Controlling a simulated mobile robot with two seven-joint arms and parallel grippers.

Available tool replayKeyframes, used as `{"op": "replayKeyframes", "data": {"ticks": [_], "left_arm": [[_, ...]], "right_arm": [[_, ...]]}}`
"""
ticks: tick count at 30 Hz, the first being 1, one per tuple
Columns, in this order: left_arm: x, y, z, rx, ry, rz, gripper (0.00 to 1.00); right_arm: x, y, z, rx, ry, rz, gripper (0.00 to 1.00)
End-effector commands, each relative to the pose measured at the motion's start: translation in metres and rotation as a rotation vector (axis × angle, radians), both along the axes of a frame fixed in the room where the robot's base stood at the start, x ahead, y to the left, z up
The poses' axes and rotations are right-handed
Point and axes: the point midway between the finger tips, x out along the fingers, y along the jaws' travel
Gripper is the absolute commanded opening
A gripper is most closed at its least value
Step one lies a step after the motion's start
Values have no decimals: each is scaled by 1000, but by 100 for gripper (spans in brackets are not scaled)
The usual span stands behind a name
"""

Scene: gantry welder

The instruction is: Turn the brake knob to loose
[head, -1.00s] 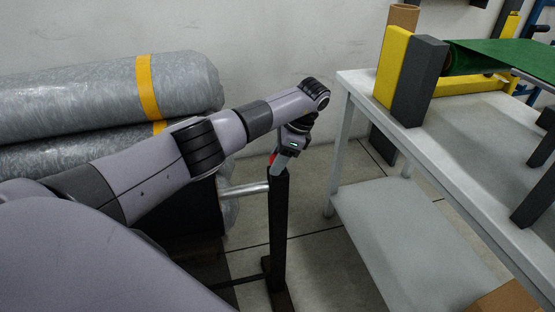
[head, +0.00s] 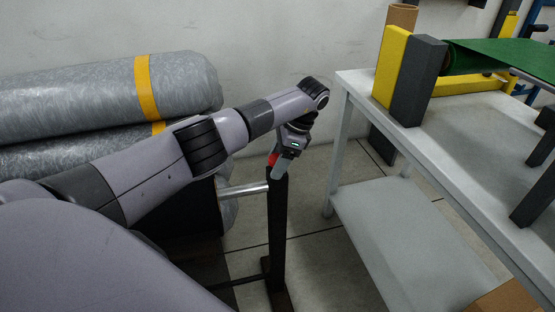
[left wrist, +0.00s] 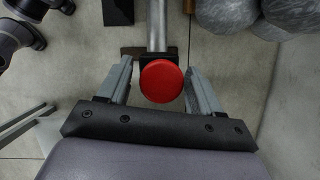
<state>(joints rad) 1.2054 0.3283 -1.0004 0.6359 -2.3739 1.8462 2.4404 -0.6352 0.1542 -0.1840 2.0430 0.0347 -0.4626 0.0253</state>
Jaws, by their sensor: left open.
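The brake knob (left wrist: 162,81) is a round red disc, seen face-on in the left wrist view. In the head view only a small red part of it (head: 273,158) shows at the top of a dark post (head: 277,235). My left gripper (left wrist: 158,75) is open, with one finger on each side of the knob. A gap shows between the knob and each finger. In the head view the left gripper (head: 278,168) points down at the post top and partly hides the knob. My right gripper is out of view.
A metal bar (head: 243,189) runs from the post toward the grey rolls with yellow bands (head: 100,95) at left. A white table (head: 375,82) with a lower shelf stands at right. Tiled floor lies between the post and the table.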

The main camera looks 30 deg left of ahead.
Motion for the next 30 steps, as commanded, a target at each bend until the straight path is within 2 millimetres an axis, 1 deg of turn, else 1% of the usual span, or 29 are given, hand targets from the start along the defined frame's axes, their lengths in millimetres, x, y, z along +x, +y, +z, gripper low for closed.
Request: {"op": "replayKeyframes", "data": {"ticks": [2,5,12,16,21,30], "left_arm": [[1,0,2,1,-1,1,65],[3,-2,10,1,-2,0,65],[13,-15,47,1,-3,0,65],[16,-20,60,0,-1,0,65],[18,-22,66,0,0,-1,65],[17,-22,66,0,0,-1,65]], "right_arm": [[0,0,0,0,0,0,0],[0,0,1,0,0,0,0],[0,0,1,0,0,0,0],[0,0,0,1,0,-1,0],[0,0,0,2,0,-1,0],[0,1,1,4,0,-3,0]]}}
